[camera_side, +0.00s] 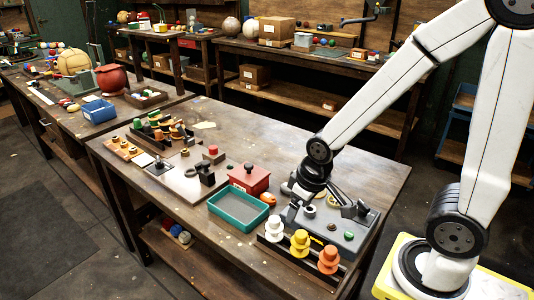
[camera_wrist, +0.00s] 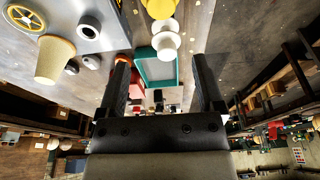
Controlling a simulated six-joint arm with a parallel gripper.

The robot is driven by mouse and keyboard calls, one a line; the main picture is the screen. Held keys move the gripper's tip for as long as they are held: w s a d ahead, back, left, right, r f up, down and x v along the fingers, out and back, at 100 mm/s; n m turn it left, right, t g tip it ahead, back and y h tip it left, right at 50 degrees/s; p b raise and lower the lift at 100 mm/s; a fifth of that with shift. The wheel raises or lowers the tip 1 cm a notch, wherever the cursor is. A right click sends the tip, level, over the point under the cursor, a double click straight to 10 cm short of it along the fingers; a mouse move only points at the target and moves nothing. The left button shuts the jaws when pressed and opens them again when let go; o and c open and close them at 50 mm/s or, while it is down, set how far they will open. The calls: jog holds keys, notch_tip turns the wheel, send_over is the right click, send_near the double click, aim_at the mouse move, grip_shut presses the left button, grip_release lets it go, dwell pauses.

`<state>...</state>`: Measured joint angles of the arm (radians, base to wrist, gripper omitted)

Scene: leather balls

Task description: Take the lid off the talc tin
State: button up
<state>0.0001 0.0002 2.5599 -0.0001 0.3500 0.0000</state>
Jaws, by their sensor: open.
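No label marks the talc tin. The red box (camera_side: 249,179) with a black knob on its lid may be it, but I cannot tell for sure. Its lid appears seated on top. The red box also shows partly in the wrist view (camera_wrist: 122,67), behind a finger. My gripper (camera_wrist: 160,62) is open, with nothing between its two dark fingers. In the side view my gripper (camera_side: 291,211) is low over the right part of the table, to the right of the red box and apart from it.
A teal tray (camera_side: 218,211) lies in front of the red box. White (camera_side: 274,229), yellow (camera_side: 300,243) and orange (camera_side: 328,260) spools stand along the front edge. A grey fixture plate (camera_side: 345,238) lies at right. The table's back right is clear.

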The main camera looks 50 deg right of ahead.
jog(key=shift+w, duration=0.1)
jog(key=w+d+r+m+g, duration=0.1)
jog(key=w+d+m, duration=0.2)
jog(key=w+m, duration=0.35)
jog(key=w+d+m, duration=0.3)
jog(key=w+m, duration=0.1)
jog(key=w, duration=0.5)
jog(key=m+g+y, duration=0.1)
jog(key=m, duration=0.8)
send_over(249, 165)
jog(key=shift+s+a+f, duration=0.1)
jog(key=shift+s+f, duration=0.35)
jog(key=shift+f, duration=0.35)
jog(key=shift+w+d+f+m, duration=0.1)
jog(key=shift+w+d+m, duration=0.3)
jog(key=shift+d+m, duration=0.05)
jog(key=shift+f, duration=0.1)
jog(key=shift+a+f, duration=0.2)
jog(key=shift+f, duration=1)
jog(key=shift+f, duration=0.1)
jog(key=shift+w+a+f, duration=0.15)
jog(key=shift+f, duration=2.35)
